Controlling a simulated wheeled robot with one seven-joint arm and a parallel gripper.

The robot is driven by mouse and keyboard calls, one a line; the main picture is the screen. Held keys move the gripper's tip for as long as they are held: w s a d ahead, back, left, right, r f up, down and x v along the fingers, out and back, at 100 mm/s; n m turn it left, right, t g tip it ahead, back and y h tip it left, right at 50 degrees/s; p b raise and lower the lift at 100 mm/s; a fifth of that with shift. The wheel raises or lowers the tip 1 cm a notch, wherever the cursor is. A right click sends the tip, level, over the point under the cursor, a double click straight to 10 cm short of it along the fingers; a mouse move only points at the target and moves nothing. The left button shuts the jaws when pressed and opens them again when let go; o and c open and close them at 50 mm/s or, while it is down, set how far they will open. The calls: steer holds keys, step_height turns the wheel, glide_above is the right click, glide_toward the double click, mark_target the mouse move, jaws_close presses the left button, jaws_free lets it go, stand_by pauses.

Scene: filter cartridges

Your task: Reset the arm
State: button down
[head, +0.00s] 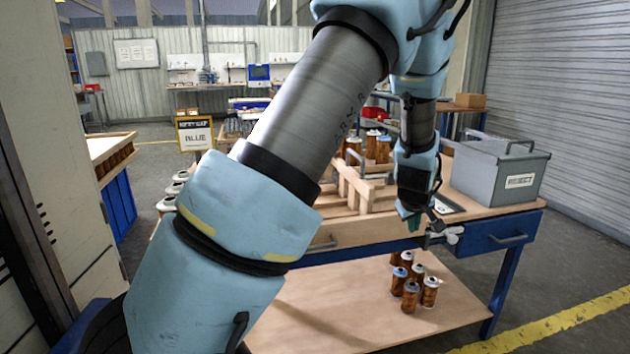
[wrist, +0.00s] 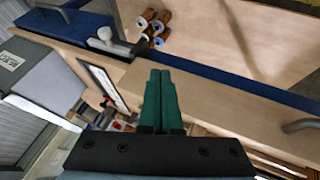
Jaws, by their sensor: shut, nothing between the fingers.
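My arm crosses the head view from lower left up to the top and bends down to my gripper (head: 408,214), which hangs at the front edge of the workbench (head: 490,212). In the wrist view my gripper (wrist: 160,88) shows as two green fingers pressed together with nothing between them. Below it in that view are the bench's front edge and part of its top. My arm hides much of the middle of the bench.
A grey lidded box (head: 497,172) stands on the bench at right. Several filter cartridges (head: 411,290) stand on the lower shelf (head: 330,305). A wooden rack (head: 352,186) is on the bench. A sign reading BLUE (head: 195,134) stands behind at left.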

steer(key=s+a+r+g+y+p, duration=0.1)
steer(key=s+a+r+p, duration=0.15)
steer(key=a, duration=0.55)
steer(key=s+a+r+m+p, duration=0.1)
steer(key=a+r, duration=0.3)
steer(key=a, duration=0.3)
steer(key=s+a+r+g+y+p, duration=0.1)
steer(key=a+r, duration=0.2)
steer(key=a, duration=0.5)
steer(key=s+a+r+m+g+y+p, duration=0.1)
steer(key=s+a+r+m+g+p, duration=0.1)
steer(key=s+a, duration=1)
steer(key=shift+a+r+p, duration=0.45)
steer(key=shift+r+p, duration=0.2)
steer(key=shift+r, duration=0.3)
